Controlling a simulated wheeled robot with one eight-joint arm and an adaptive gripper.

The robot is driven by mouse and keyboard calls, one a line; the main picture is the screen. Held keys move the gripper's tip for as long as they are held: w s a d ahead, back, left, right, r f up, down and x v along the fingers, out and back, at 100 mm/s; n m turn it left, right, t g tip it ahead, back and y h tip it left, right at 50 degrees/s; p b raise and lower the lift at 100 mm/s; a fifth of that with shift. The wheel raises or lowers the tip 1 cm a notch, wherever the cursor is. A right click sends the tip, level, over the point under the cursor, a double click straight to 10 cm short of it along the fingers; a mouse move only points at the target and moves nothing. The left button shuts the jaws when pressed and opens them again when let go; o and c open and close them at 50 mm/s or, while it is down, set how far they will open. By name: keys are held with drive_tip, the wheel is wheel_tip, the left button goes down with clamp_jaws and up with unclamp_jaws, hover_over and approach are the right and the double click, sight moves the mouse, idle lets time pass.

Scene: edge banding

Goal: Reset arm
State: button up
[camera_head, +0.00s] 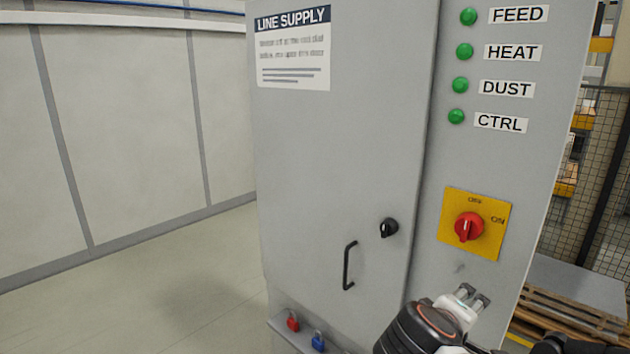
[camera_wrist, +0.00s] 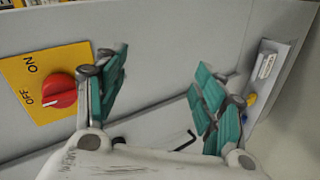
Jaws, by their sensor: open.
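My gripper (camera_head: 472,298) is in front of the grey cabinet's lower right part, just below the red rotary switch (camera_head: 469,227). In the wrist view my gripper (camera_wrist: 160,85) has its two green-padded fingers spread, with nothing between them. My arm hides part of the cabinet's bottom.
The cabinet door (camera_head: 345,130) is shut, with a black handle (camera_head: 348,266) and a black knob (camera_head: 389,227). A red padlock (camera_head: 293,322) and a blue padlock (camera_head: 318,341) are on a low ledge. Several green lamps glow above. Open floor (camera_head: 150,285) lies left; a pallet (camera_head: 575,315) lies right.

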drive_tip(key=s+a+f+m+g+y+b, duration=0.1)
drive_tip(key=s+a+f+m+y+b, duration=0.2)
drive_tip(key=s+a+f+m+y, duration=0.3)
drive_tip(key=shift+s+a+f+y, duration=0.35)
drive_tip(key=shift+s+y, duration=0.45)
drive_tip(key=shift+y, duration=0.3)
